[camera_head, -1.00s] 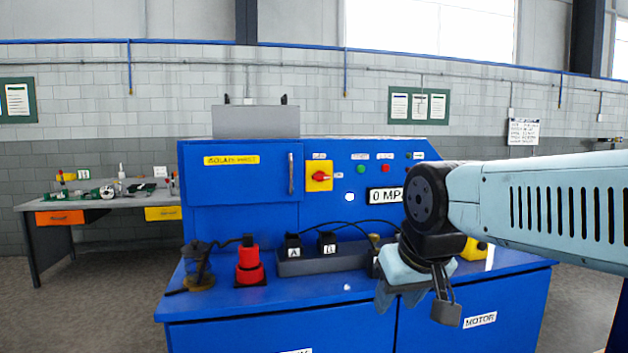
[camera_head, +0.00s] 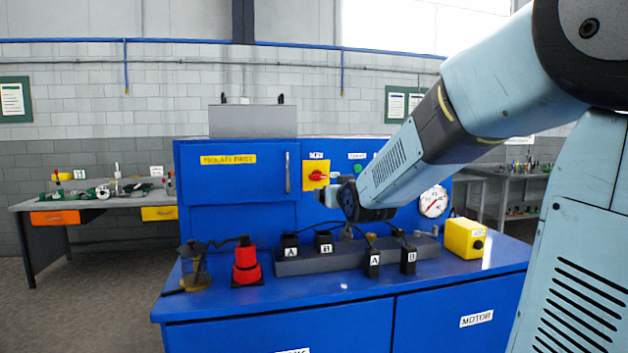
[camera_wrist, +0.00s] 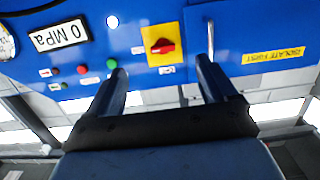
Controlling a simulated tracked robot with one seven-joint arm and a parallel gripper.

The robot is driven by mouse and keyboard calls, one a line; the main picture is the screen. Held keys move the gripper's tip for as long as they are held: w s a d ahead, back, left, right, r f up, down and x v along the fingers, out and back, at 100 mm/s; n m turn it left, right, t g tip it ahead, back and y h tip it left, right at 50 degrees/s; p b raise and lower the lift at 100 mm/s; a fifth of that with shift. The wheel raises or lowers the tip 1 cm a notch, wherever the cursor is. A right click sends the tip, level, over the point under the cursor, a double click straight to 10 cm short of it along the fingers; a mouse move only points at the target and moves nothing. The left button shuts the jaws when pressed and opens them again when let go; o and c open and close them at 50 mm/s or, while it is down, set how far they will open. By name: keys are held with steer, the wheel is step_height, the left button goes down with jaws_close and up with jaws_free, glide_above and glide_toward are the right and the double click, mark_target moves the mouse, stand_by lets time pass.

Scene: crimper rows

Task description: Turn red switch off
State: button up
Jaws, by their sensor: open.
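The red switch (camera_head: 317,175) is a rotary knob on a yellow plate, set in the upright blue panel. In the wrist view the red switch (camera_wrist: 162,46) shows upside down, its handle lying about level across the yellow plate (camera_wrist: 165,62). My gripper (camera_wrist: 160,75) is open and empty, its two fingers to either side of the switch in that view. The fingers appear apart from the panel. In the head view my arm's wrist is just right of and below the switch, and the fingers are mostly hidden.
A blue cabinet door (camera_head: 235,177) with a vertical handle (camera_head: 288,172) is left of the switch. Red and green buttons (camera_wrist: 83,69) and a 0 MPa display (camera_wrist: 60,36) share the panel. Below stand a red stacked piece (camera_head: 246,265), black blocks and a yellow box (camera_head: 465,238).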

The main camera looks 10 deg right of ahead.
mark_target(319, 178)
steer(key=shift+t, duration=0.8)
steer(key=w, duration=1.1)
steer(key=w+r, duration=0.1)
steer(key=w, duration=0.5)
steer(key=shift+c, duration=0.2)
